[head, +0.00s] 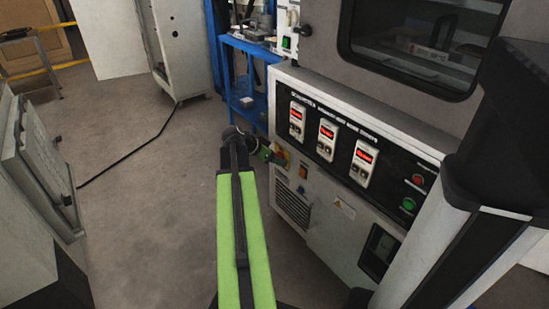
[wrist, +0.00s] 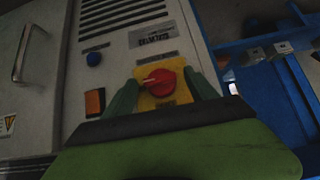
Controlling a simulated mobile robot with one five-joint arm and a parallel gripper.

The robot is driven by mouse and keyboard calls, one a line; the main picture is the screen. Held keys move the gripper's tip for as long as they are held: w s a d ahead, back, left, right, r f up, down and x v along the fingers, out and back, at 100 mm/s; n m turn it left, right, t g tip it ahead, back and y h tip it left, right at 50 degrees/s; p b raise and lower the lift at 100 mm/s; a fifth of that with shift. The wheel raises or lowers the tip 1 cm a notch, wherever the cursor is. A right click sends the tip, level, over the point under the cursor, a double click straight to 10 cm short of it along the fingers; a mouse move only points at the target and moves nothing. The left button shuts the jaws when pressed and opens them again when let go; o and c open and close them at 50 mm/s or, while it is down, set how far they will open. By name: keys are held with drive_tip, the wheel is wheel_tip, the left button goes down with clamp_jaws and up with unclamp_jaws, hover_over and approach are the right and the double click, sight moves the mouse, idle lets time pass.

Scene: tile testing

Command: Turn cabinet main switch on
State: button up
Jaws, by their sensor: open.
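The cabinet (head: 335,225) is a light grey unit with a black control panel, to the right of my arm in the head view. Its red rotary main switch (wrist: 160,83) sits on a yellow plate (wrist: 148,103) in the wrist view. In the head view, the switch is small and partly hidden by my gripper (head: 270,154). My gripper is open in the wrist view (wrist: 164,93), with one dark green finger on each side of the red knob. The fingers point at the panel. I cannot tell whether they touch the knob.
A blue rack (head: 245,80) stands behind the cabinet. A grey cabinet (head: 38,165) stands at the left. A black cable (head: 130,153) crosses the otherwise clear floor.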

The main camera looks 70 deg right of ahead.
drive_tip(key=p+v, duration=1.2)
drive_tip(key=v, duration=0.5)
drive_tip(key=shift+a, duration=0.15)
drive_tip(key=shift+w+r, duration=0.15)
